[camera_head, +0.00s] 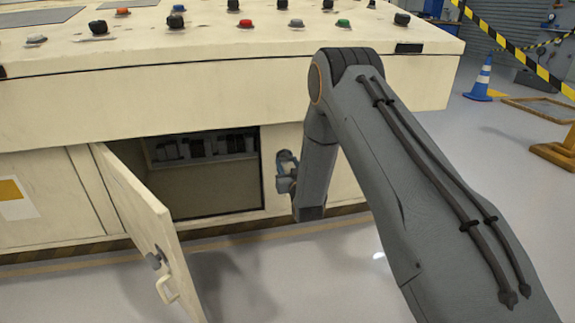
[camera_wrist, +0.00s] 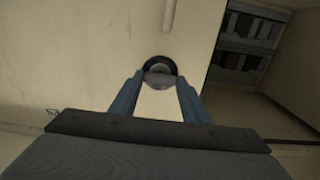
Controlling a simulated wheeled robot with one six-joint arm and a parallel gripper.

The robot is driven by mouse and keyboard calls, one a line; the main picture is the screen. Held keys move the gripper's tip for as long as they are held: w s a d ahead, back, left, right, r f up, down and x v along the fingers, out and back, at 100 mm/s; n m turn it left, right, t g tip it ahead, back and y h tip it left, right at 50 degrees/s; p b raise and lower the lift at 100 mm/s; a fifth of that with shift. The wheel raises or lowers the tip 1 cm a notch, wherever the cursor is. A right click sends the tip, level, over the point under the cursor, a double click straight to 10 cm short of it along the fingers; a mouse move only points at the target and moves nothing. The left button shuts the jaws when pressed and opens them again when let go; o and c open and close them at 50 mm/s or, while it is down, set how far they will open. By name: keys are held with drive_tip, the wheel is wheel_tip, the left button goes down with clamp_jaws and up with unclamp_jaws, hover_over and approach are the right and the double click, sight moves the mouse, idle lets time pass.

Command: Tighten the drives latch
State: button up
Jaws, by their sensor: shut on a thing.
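In the head view, my gripper (camera_head: 285,172) is low at the front of the cream cabinet (camera_head: 215,85), just right of the open compartment. In the wrist view, the two blue fingers of my gripper (camera_wrist: 160,84) are closed on a dark round latch knob (camera_wrist: 160,66) on a cream panel. The knob sits between the fingertips. My wrist hides this latch in the head view. Several dark drives (camera_head: 205,146) stand on a shelf in the open compartment; dark units also show in the wrist view (camera_wrist: 245,40).
A cabinet door (camera_head: 145,215) stands swung open left of the compartment, with its own dark knob (camera_head: 155,260) and a pale handle (camera_head: 166,289). Coloured buttons line the cabinet top. A blue cone (camera_head: 481,82) and barrier tape are at the back right. Floor before the cabinet is clear.

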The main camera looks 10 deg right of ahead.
drive_tip(key=m+p, duration=0.2)
drive_tip(key=m, duration=0.1)
drive_tip(key=shift+m+p, duration=0.3)
drive_tip(key=shift+m, duration=0.1)
drive_tip(key=m+p, duration=0.2)
drive_tip(key=m, duration=0.2)
drive_tip(key=shift+m, duration=0.3)
drive_tip(key=m+p, duration=0.2)
drive_tip(key=m, duration=0.2)
drive_tip(key=shift+m+p, duration=0.9)
drive_tip(key=shift+m, duration=1.3)
drive_tip(key=o, duration=1)
drive_tip(key=shift+a, duration=0.1)
drive_tip(key=shift+o, duration=0.2)
